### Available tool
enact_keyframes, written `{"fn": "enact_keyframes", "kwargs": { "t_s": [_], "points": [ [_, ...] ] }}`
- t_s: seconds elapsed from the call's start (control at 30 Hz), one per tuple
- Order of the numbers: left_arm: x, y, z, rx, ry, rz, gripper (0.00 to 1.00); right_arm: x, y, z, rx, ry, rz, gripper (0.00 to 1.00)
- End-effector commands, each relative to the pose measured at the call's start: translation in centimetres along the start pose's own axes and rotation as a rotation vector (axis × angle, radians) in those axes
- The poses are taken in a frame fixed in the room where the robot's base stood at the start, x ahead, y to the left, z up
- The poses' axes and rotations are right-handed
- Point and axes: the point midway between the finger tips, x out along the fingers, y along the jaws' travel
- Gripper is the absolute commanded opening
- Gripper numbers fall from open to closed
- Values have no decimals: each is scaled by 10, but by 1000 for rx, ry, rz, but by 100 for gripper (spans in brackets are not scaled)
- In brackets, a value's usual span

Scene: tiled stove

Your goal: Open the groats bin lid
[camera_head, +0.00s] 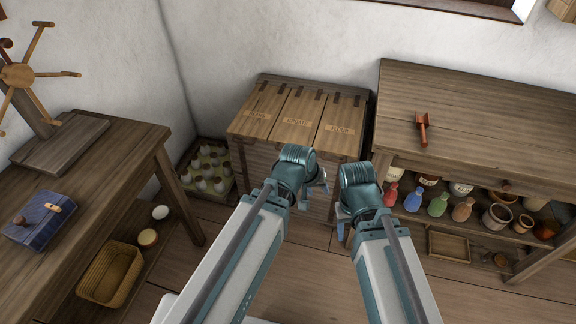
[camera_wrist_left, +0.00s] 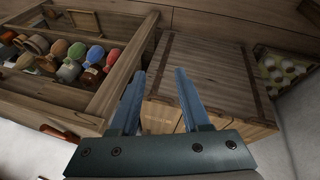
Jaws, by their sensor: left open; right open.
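A wooden chest has three hinged lids side by side, all lying shut. The groats bin lid (camera_head: 295,121) is the middle one, between the left lid (camera_head: 259,112) and the flour lid (camera_head: 339,127). My left gripper (camera_head: 322,186) is in front of the chest, short of the lids in the picture, and touches none that I can see. In the left wrist view its two fingers (camera_wrist_left: 160,75) are apart and empty, with the chest's plank front (camera_wrist_left: 210,70) beyond them. My right gripper (camera_head: 342,216) is beside it, lower, near the chest's right front; its fingers are partly hidden.
A workbench (camera_head: 470,105) with a red scoop (camera_head: 422,128) stands right of the chest, jars and bottles on its shelf. A crate of bottles (camera_head: 208,168) sits left of the chest. A table (camera_head: 110,165) with a blue box (camera_head: 40,220) is at left.

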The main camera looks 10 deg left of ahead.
Motion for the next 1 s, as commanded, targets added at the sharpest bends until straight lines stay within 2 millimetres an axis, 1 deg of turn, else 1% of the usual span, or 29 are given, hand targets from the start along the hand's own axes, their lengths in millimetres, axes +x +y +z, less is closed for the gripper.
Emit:
{"fn": "enact_keyframes", "kwargs": {
  "t_s": [0.03,0.1,0.17,0.2,0.27,0.4,0.5,0.6,0.7,0.8,0.9,1.0],
  "points": [
    [34,-11,-3,-67,49,35,46,38,-4,-2,-1,0,0,50],
    [53,-17,-16,-161,117,88,46,62,-6,-4,-2,1,1,50],
    [68,-24,-27,-243,175,135,46,83,-8,-5,-2,1,1,50],
    [78,-29,-35,-298,214,166,46,97,-9,-6,-3,1,1,50],
    [91,-38,-46,-381,271,214,46,118,-11,-7,-4,1,1,50],
    [117,-63,-72,-576,404,329,46,167,-16,-10,-5,2,2,50],
    [131,-86,-89,-715,498,414,46,201,-19,-12,-6,2,2,50],
    [141,-111,-104,-841,586,495,46,231,-22,-14,-7,3,2,50],
    [146,-134,-114,-950,660,568,46,256,-24,-16,-8,3,3,50],
    [148,-152,-122,-1032,719,626,46,273,-26,-17,-9,3,3,50],
    [148,-166,-127,-1089,759,667,46,283,-27,-17,-9,3,3,50],
    [147,-173,-130,-1119,782,690,46,288,-27,-18,-10,4,3,50]
  ]
}}
